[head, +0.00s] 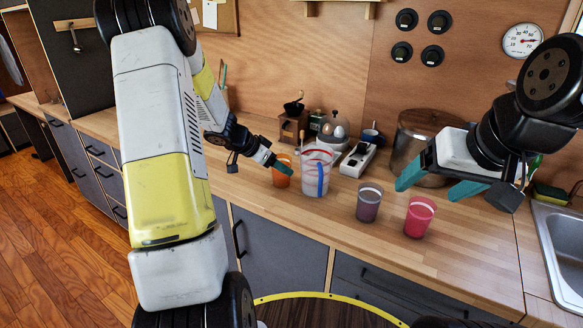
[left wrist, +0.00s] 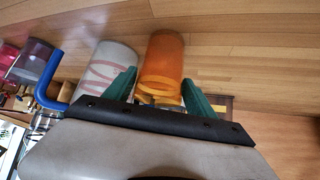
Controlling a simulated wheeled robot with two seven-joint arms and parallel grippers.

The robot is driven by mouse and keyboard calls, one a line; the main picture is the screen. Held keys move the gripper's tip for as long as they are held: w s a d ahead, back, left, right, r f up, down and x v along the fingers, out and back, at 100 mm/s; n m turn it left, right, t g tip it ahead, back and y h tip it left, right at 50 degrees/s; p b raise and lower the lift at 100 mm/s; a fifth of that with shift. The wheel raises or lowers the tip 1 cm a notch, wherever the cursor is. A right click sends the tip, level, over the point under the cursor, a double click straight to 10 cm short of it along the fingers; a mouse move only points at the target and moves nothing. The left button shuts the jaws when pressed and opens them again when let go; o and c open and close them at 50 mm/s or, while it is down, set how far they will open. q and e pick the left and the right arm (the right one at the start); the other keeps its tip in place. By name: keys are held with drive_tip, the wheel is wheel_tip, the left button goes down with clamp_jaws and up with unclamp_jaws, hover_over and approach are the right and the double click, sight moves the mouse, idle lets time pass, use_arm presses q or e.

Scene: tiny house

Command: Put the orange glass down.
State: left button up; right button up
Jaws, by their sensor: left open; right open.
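The orange glass (head: 282,172) stands upright on the wooden counter, just left of a clear pitcher. In the left wrist view the orange glass (left wrist: 162,62) shows between the two green fingers of my left gripper (left wrist: 168,95), which are apart, with a gap on the right side. In the head view my left gripper (head: 276,163) is at the glass, and part of the glass is hidden behind it. My right gripper (head: 432,188) is open and empty above the counter, on the right.
The clear pitcher with a blue handle (head: 317,172) stands close beside the glass. A purple glass (head: 369,203) and a red glass (head: 419,217) stand nearer the front edge. A large pot (head: 412,150) and a coffee grinder (head: 293,126) stand behind. A sink (head: 562,245) is at right.

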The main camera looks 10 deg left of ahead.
use_arm(q)
drive_tip(key=x, duration=0.4)
drive_tip(key=shift+w+d, duration=0.1)
drive_tip(key=shift+r, duration=0.1)
drive_tip(key=c, duration=1.2)
drive_tip(key=shift+o, duration=0.2)
